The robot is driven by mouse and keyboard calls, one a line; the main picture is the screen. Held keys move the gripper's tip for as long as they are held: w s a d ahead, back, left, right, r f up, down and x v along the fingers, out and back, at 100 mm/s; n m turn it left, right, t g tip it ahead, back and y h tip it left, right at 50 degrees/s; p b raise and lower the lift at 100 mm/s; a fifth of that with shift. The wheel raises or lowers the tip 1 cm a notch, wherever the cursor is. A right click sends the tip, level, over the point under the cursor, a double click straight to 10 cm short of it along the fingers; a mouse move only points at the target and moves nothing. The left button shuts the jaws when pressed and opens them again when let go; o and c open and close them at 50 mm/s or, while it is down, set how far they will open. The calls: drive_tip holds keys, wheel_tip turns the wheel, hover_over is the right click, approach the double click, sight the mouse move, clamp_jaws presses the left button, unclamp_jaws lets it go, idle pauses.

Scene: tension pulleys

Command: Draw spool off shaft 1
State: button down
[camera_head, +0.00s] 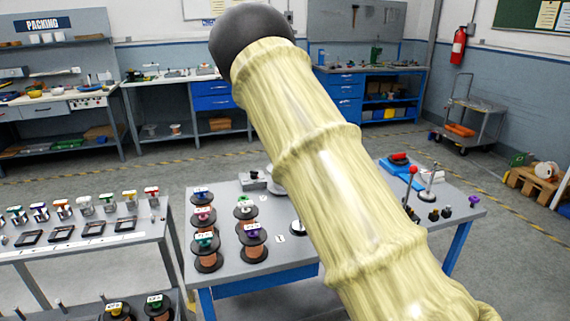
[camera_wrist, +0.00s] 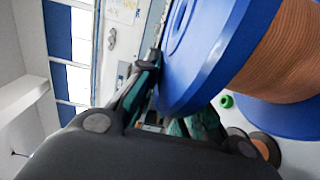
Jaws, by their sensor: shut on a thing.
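A large blue-flanged spool (camera_wrist: 215,45) wound with copper-coloured wire (camera_wrist: 282,60) fills the upper right of the wrist view, tilted in the picture. My gripper (camera_wrist: 178,98) is shut on the near blue flange of this spool. One dark finger shows on the left of the flange; the other is partly hidden below it. I cannot tell whether a shaft passes through the spool, and I cannot make out shaft 1. In the head view my sleeved arm crosses the middle and hides the gripper and the held spool.
A grey table (camera_head: 280,250) bears several dark-flanged copper spools (camera_head: 207,255) with coloured tops. A red-knobbed lever (camera_head: 411,180) stands at its right. Another table (camera_head: 80,245) at left holds a row of coloured-top items and black frames. Workbenches line the back wall; floor shows at right.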

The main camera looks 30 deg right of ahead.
drive_tip(key=shift+r, duration=0.5)
drive_tip(key=shift+r, duration=0.1)
drive_tip(key=shift+r+p, duration=0.8)
drive_tip(key=shift+r, duration=1.15)
drive_tip(key=shift+a+f, duration=0.1)
